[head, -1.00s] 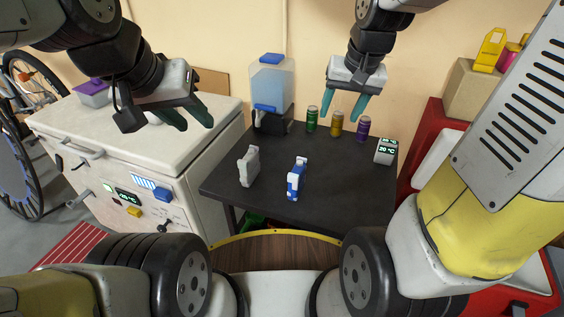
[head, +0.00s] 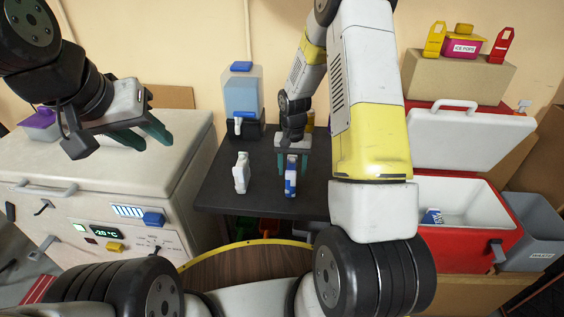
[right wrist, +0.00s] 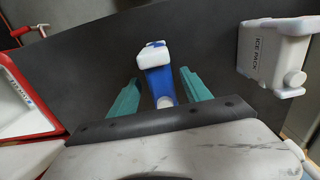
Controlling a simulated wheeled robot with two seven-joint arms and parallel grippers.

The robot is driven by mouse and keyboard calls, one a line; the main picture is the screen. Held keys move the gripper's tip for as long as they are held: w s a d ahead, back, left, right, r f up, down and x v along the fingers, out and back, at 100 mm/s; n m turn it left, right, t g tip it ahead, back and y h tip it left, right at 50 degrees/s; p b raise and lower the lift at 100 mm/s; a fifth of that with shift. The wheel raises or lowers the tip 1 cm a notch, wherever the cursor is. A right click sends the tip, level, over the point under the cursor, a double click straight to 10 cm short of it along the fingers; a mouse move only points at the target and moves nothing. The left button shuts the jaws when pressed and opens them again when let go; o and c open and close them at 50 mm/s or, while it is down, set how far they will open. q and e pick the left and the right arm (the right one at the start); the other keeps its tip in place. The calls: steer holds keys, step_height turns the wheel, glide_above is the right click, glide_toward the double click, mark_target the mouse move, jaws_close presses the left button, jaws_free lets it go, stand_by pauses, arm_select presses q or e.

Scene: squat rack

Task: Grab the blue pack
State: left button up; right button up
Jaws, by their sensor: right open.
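The blue pack (head: 291,184), blue with white parts, stands upright on the dark table (head: 225,193). My right gripper (head: 292,166) is over it, open. In the right wrist view the blue pack (right wrist: 157,82) lies between the two spread teal fingers (right wrist: 160,80), with a gap on each side. A white pack (head: 241,173) stands to its left; in the right wrist view this pack (right wrist: 268,52) is at the right and reads "ICE PACK". My left gripper (head: 147,137) is open and empty above the white chest freezer.
A water dispenser (head: 241,95) stands at the table's back. A red cooler (head: 455,250), lid open, is at the right with a small blue-and-white item (head: 432,216) inside. The white chest freezer (head: 135,195) is at the left.

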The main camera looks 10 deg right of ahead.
step_height(320, 180, down, 5)
steer(key=shift+w+a+r, duration=0.1)
jaws_close()
stand_by(0.3)
